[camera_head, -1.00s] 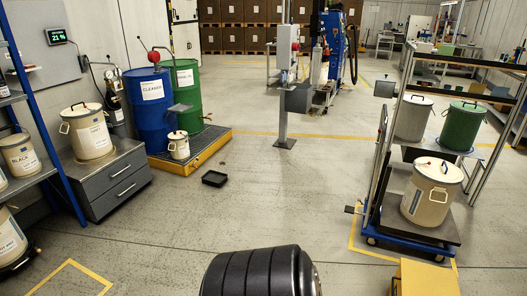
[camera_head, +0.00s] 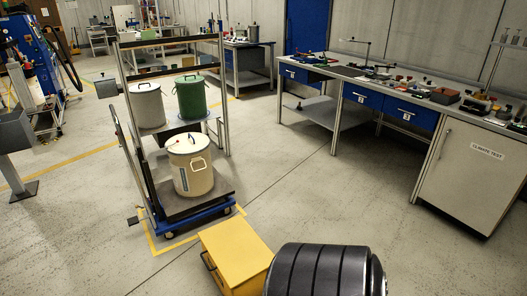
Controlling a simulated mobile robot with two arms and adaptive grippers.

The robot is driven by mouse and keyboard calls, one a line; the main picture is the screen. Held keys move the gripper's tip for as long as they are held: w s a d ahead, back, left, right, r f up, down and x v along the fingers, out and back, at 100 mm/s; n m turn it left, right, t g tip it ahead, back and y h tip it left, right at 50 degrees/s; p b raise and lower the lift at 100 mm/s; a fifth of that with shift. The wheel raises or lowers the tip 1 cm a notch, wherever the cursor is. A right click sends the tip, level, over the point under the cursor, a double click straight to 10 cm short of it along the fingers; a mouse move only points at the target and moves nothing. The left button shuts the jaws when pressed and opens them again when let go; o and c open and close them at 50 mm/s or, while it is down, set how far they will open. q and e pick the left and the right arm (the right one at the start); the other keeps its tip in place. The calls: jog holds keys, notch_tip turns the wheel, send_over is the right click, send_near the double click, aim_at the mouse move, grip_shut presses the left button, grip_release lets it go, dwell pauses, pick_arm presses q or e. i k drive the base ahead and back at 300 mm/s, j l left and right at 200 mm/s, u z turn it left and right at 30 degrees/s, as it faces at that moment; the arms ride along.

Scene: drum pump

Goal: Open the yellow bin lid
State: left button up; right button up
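The yellow bin (camera_head: 237,255) stands on the floor at the bottom centre of the head view, with a flat yellow top that looks closed. A dark handle (camera_head: 208,262) shows on its left side. Its right part is hidden behind a black ribbed cylinder, which seems to be part of my own body. Neither of my grippers is in view.
A workbench (camera_head: 440,112) with blue drawers runs along the right. The floor between cart and bench is clear.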

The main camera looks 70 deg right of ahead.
aim_at(239, 255)
jog(key=z, duration=1.7)
